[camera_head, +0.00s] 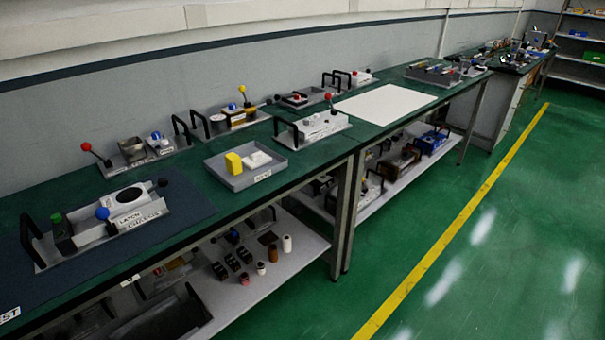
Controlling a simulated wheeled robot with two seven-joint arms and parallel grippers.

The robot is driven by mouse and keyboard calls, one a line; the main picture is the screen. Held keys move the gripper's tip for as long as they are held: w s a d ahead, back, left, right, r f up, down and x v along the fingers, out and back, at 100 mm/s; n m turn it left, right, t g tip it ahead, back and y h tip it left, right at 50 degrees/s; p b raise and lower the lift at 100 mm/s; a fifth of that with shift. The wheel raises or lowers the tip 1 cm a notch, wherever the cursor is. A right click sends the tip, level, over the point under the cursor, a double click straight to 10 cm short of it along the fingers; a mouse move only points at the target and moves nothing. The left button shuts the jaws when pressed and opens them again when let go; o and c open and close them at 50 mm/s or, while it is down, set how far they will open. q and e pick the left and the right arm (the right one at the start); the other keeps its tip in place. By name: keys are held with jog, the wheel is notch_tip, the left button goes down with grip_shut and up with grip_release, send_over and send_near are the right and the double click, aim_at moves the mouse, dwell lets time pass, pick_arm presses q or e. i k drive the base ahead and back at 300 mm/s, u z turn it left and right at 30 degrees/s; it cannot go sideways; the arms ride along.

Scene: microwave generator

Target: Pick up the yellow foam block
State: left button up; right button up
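The yellow foam block (234,163) stands in a shallow grey tray (238,183) on the green workbench. It is at the left part of the tray. A white block (257,159) lies beside it to the right in the same tray. The tray has a small label on its front and sits close to the bench's front edge. Neither of my grippers shows in the head view.
A fixture with black handles (107,222) stands on a dark mat to the left. Fixtures with lever knobs (140,153) line the back, and another fixture (312,128) stands right of the tray. A lower shelf (262,285) holds small parts. The green floor at right is clear.

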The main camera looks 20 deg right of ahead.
aim_at(233, 163)
jog(key=z, duration=0.65)
jog(key=k, duration=0.85)
jog(key=z, duration=0.6)
jog(key=i, duration=1.6)
jog(key=u, duration=1.6)
jog(key=i, duration=0.75)
jog(key=u, duration=0.8)
